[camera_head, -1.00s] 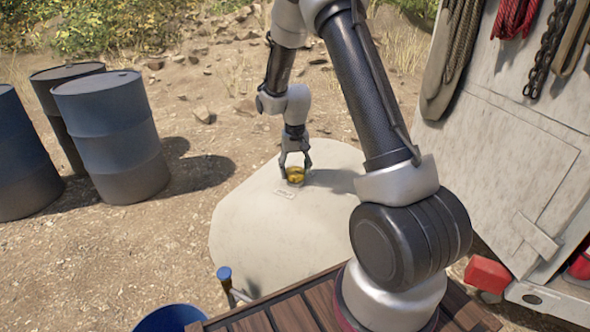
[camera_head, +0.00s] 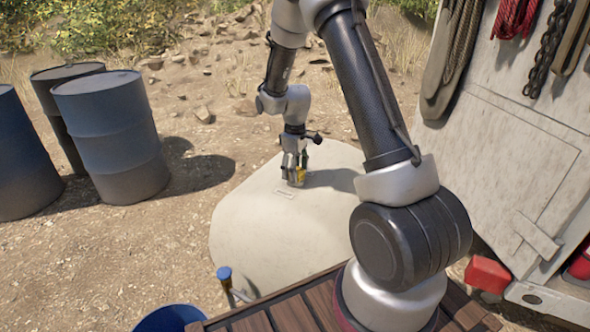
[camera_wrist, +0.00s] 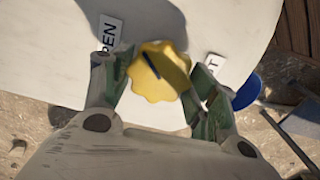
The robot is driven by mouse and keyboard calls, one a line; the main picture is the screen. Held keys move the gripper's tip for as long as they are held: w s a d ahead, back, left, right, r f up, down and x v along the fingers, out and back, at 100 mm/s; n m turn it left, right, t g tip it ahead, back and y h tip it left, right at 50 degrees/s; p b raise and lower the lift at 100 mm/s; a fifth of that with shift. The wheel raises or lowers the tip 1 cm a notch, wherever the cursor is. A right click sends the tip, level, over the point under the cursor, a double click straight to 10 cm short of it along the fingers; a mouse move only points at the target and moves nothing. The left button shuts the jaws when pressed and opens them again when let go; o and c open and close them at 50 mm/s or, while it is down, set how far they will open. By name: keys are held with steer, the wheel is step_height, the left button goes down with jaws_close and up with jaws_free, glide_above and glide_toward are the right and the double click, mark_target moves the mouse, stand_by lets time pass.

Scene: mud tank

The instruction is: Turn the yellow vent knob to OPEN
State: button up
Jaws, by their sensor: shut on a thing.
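The yellow vent knob (camera_wrist: 158,72) has a scalloped rim and a raised ridge with a dark line near its upper-left part. The line's upper end tilts to the upper left, roughly towards the OPEN side. My gripper (camera_wrist: 156,80) is shut on the knob, one finger on each side. The OPEN label (camera_wrist: 109,32), first letter hidden, lies upper left of the knob; another label (camera_wrist: 213,65), ending in T, lies to its right, partly behind a finger. In the head view, the knob (camera_head: 301,174) shows beside my gripper (camera_head: 294,180), partly hidden by it.
The knob sits on a pale tank top (camera_head: 260,240). Dark blue drums (camera_head: 110,135) stand at the left. A pale panel (camera_head: 510,150) with hanging ropes and a chain is at the right. A blue-capped post (camera_head: 224,274) stands at the front.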

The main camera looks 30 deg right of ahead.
steer(key=n, duration=0.4)
steer(key=shift+n, duration=2.2)
steer(key=o, duration=1)
step_height(320, 180, up, 12)
steer(key=shift+r, duration=0.1)
